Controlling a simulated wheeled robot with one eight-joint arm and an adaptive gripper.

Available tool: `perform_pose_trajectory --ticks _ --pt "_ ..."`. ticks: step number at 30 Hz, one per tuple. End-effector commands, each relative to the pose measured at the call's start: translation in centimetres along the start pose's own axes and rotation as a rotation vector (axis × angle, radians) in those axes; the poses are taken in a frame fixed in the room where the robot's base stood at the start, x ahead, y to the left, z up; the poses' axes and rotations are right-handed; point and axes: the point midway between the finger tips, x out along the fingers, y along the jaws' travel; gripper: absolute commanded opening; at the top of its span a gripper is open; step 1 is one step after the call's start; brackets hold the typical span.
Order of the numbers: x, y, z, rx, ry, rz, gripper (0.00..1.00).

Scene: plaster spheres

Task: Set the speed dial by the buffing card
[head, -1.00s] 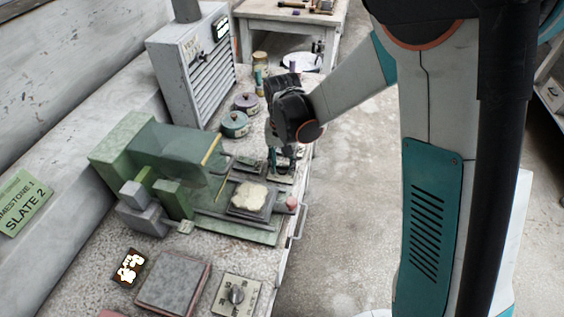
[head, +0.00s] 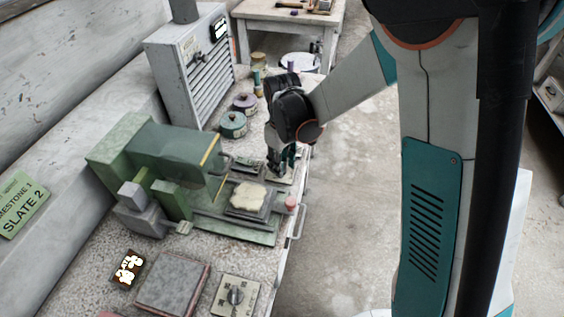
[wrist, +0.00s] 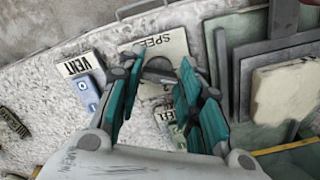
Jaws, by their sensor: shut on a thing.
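The speed dial is a dark round knob (wrist: 159,67) on a pale plate (wrist: 164,43) lettered "SPEE", the rest hidden by my fingers in the wrist view. My gripper (wrist: 160,76) has its teal fingers on either side of the knob and is shut on it. In the head view my gripper (head: 281,169) is low over the bench beside the green machine, and the dial is mostly hidden. A green card (head: 22,203) at the left reads "LIMESTONE 1" and "SLATE 2", its top line partly cut. A cream slab (head: 247,197) lies on the machine's bed.
A "VENT" plate (wrist: 78,65) and a blue tag (wrist: 88,93) lie close left of the dial. The green machine (head: 165,155) stands to its left in the head view. Another knob plate (head: 236,296) and a grey slab (head: 172,284) are in front. Lidded pots (head: 233,124) stand behind.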

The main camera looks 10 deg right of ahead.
Motion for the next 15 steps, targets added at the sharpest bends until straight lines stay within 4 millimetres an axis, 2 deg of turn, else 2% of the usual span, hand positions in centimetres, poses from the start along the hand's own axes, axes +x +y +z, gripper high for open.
perform_pose_trajectory --ticks 7,15 --pt "-0.03 0.09 -0.07 -0.122 0.001 0.001 0.09" --pt "-0.03 0.11 -0.08 -0.176 0.001 0.001 0.09"
